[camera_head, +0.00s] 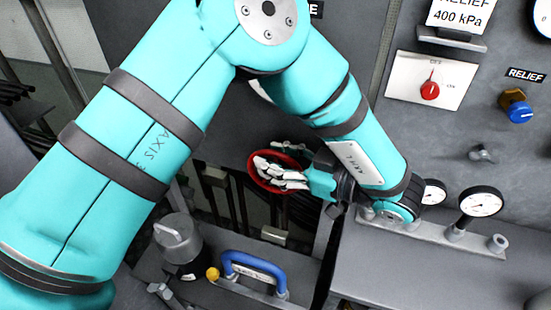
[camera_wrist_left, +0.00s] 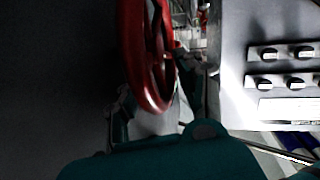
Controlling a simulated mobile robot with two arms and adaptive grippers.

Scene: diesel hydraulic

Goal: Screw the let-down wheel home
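The let-down wheel is a red handwheel (camera_head: 254,180), seen near the middle of the head view beyond my left wrist. It also shows large and nearly edge-on in the left wrist view (camera_wrist_left: 161,88). My left gripper (camera_head: 276,173) is at the wheel, its pale fingers overlapping the wheel's face inside the rim in the head view. Whether the fingers are closed on the wheel or only beside it cannot be told. My right gripper is out of view.
A blue handle (camera_head: 252,265) and a grey capped cylinder (camera_head: 178,245) stand below the wheel. Gauges (camera_head: 480,202) on a grey block sit close right of my left wrist. A panel with a red switch (camera_head: 430,89) and blue relief knob (camera_head: 520,112) is farther right.

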